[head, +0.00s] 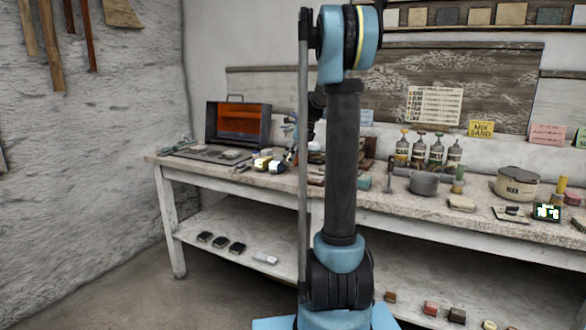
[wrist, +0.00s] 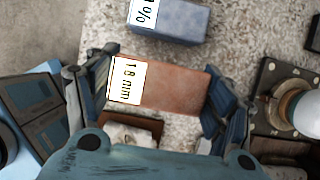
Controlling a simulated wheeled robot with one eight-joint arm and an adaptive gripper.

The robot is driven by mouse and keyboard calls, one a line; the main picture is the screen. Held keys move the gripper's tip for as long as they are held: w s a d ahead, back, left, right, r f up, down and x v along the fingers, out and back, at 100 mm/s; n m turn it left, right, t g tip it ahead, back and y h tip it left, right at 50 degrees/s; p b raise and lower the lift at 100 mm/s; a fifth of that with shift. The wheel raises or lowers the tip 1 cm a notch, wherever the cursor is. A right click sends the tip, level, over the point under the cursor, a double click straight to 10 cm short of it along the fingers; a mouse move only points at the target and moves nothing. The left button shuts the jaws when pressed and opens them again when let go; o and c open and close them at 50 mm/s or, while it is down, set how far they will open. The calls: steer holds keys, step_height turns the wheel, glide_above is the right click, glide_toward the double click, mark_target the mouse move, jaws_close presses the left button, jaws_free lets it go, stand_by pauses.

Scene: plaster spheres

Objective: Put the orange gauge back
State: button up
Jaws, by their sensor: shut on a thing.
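In the head view my gripper (head: 300,138) is partly hidden by my arm, above the left part of the bench (head: 230,184), and the gauge cannot be made out.
A blue block (wrist: 180,22) with a white label lies just beyond the gauge. A dark plate with a white round knob (wrist: 308,108) stands at the right. An open case (head: 238,122) with an orange inside stands at the back left. Pots and bottles crowd the bench's right.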

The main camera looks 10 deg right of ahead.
steer(key=shift+f, duration=2.1)
steer(key=o, duration=0.9)
steer(key=shift+o, duration=0.2)
